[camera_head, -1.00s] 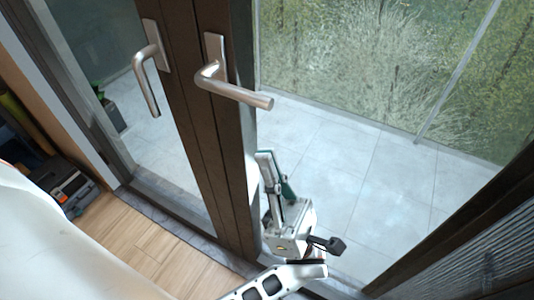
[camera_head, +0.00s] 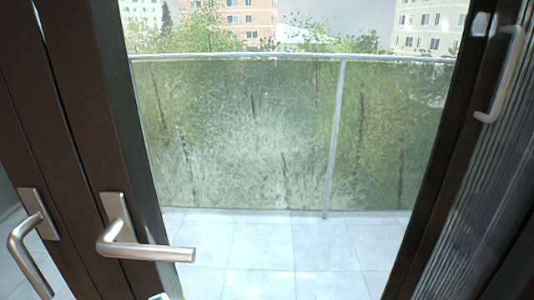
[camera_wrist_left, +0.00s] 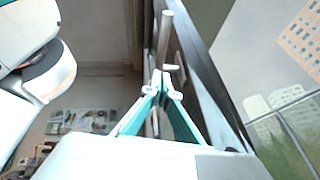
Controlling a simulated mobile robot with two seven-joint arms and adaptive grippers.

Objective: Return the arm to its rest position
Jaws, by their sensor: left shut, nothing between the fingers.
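My left gripper (camera_wrist_left: 162,78) is shut and empty, its teal-and-white fingers meeting at the tips in the left wrist view. A metal bar, apparently a door handle (camera_wrist_left: 166,35), shows just beyond the fingertips; I cannot tell whether they touch. In the head view only a small pale bit at the bottom edge may be part of this gripper. My right gripper is not in view.
The dark door frame (camera_head: 118,90) stands at left with two lever handles (camera_head: 145,250) (camera_head: 25,240). A door panel with a handle (camera_head: 503,75) is at right. Between them the gap opens onto a tiled balcony (camera_head: 290,250) with a glass railing (camera_head: 250,130).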

